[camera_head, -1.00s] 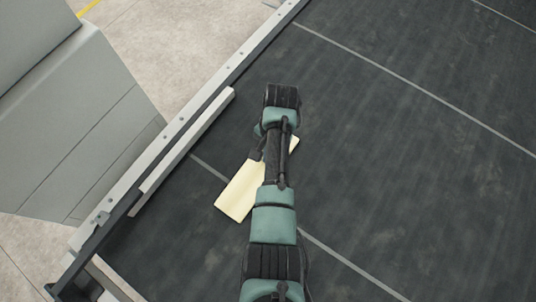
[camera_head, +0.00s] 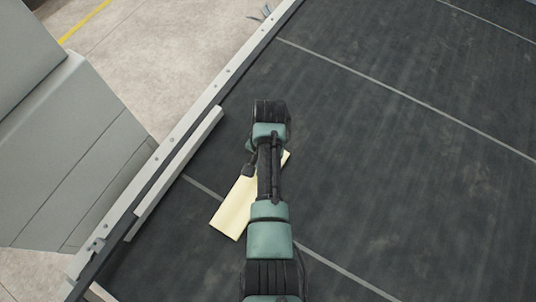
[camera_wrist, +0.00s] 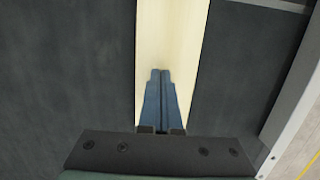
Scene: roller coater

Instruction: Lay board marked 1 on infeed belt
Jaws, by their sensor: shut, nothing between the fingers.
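A pale wooden board (camera_head: 234,212) lies flat on the dark infeed belt (camera_head: 380,160), near the belt's left rail. My arm covers part of it in the head view. In the wrist view the board (camera_wrist: 170,35) runs up and down through the middle, with belt on both sides. My gripper (camera_wrist: 160,72) has its blue fingers together and empty, over the board. Whether the fingertips touch the board cannot be told. No marking shows on the visible part of the board.
A light metal rail (camera_head: 180,135) with a raised guide strip (camera_head: 178,172) edges the belt on the left. A grey machine housing (camera_head: 70,150) stands beyond it. Pale lines cross the belt. The belt to the right is clear.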

